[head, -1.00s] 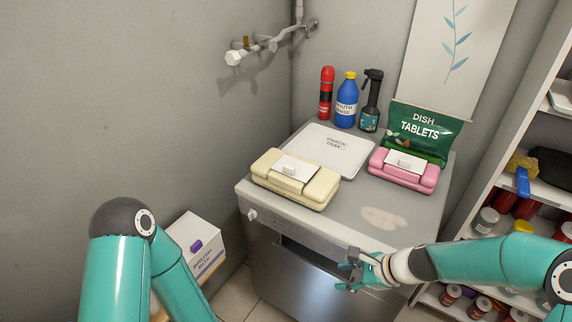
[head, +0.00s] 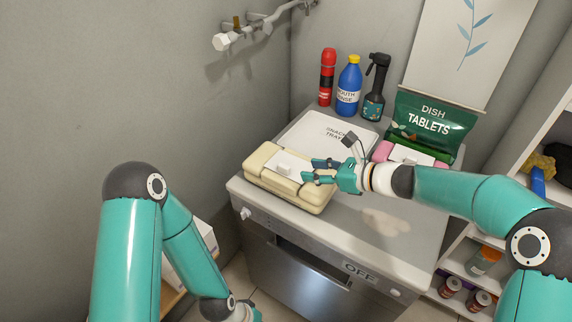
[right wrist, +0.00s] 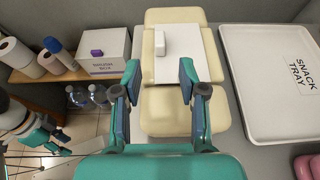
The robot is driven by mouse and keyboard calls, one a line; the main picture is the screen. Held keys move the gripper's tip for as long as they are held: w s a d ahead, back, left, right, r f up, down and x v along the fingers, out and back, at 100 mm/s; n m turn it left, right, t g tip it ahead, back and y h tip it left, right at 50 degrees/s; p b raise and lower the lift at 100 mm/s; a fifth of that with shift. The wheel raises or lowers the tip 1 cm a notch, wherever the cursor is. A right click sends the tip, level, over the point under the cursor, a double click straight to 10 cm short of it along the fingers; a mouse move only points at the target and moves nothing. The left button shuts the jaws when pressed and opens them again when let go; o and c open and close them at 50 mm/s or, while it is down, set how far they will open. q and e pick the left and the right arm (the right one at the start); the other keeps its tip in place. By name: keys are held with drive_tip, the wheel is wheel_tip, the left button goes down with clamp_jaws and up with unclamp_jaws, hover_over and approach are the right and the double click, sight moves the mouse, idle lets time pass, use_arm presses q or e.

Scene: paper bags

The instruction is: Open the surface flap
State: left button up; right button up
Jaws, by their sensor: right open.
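A cream case (head: 265,185) lies on the grey appliance top, with a white flap (head: 287,163) bearing a small white knob across its middle. In the right wrist view the flap (right wrist: 190,58) lies flat and its knob (right wrist: 160,42) stands just beyond the fingertips. My right gripper (head: 313,171) is open and empty above the case's right side; its spread fingers also show in the right wrist view (right wrist: 159,80). My left gripper (head: 246,313) is low at the bottom edge, partly cut off, and its fingers are unclear.
A white snack tray (head: 306,128) lies behind the case. A pink case (head: 384,150) is partly hidden by my right arm. A red can (head: 327,78), blue bottle (head: 348,88), black spray bottle (head: 375,88) and green tablets bag (head: 432,124) stand behind. A shelf is at right.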

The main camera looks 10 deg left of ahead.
sight(288, 167)
drive_tip(key=p+x, duration=0.1)
drive_tip(key=x, duration=0.9)
drive_tip(key=shift+p, duration=0.4)
clamp_jaws()
